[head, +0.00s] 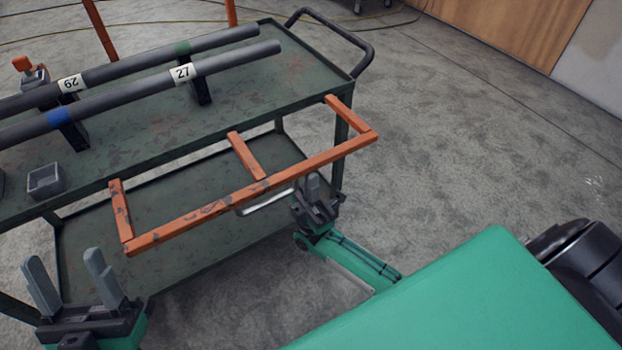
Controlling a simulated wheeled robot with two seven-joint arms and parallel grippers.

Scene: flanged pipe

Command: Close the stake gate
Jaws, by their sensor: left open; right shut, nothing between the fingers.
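The orange stake gate (215,210) has a long rail and three short arms. It sticks out from the near long side of the green cart (300,70), away from the deck. A pale curved bar, seemingly a handle (268,205), shows just under its rail. My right gripper (312,188) is shut and empty, just below and in front of the rail near its right half; I cannot tell whether it touches. My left gripper (72,280) is open and empty, in front of the gate's left end, with its fingers pointing up.
Two grey pipes (235,60) with number labels lie on black supports on the cart's top deck. A small grey box (46,181) sits at the deck's near left. Orange posts (100,28) stand upright on the far side. A lower shelf (200,250) shows beneath the gate. Floor to the right is clear.

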